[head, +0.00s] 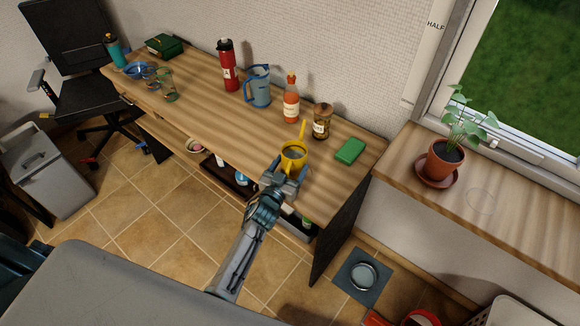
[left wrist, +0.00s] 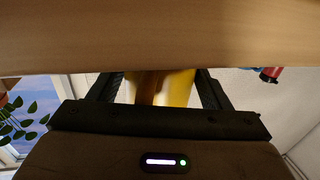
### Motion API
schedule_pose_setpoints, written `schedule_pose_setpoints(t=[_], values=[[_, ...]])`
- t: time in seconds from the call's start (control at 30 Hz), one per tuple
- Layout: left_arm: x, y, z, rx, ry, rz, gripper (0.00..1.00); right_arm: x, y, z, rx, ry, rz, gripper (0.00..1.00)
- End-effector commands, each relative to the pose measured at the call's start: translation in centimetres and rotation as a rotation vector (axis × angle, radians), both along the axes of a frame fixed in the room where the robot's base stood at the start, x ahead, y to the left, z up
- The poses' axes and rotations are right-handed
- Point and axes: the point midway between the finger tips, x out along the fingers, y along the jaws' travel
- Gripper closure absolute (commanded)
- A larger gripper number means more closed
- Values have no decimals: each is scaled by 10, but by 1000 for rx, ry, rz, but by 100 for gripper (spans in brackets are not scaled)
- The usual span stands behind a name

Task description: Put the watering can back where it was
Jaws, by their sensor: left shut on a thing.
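The yellow watering can (head: 293,157), with a thin spout pointing up and away, is at the front right edge of the wooden desk (head: 215,120). My left gripper (head: 282,176) is shut on its near side. In the left wrist view, the yellow can (left wrist: 178,87) shows between the two fingers (left wrist: 160,92), partly hidden by a wooden surface. I cannot tell whether the can touches the desk. A faint round outline (head: 481,201) shows on the windowsill (head: 520,222), right of the potted plant (head: 446,158). My right gripper is not in view.
A green block (head: 349,150), a jar (head: 322,121), a sauce bottle (head: 291,99), a blue pitcher (head: 258,87) and a red flask (head: 227,66) stand near the can. The windowsill right of the plant is clear. A blue mat with a bowl (head: 362,276) lies on the floor.

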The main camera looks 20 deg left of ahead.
Motion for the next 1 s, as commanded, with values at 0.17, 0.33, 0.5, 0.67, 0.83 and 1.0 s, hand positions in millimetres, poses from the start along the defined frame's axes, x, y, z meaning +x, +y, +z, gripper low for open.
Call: schedule_pose_setpoints(t=[0.17, 0.33, 0.5, 0.67, 0.83, 1.0], values=[[1, 0, -1, 0, -3, 0, 23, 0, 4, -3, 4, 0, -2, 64], [0, 0, -2, 0, -2, 0, 3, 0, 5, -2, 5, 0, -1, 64], [0, 0, -4, 0, 2, 0, 3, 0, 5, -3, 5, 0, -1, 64], [-8, 1, -4, 0, 3, 0, 3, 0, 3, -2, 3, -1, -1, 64], [-36, 4, -4, 0, 3, 0, 3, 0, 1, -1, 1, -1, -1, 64], [-70, 8, -4, 0, 1, 0, 3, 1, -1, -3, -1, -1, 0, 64]])
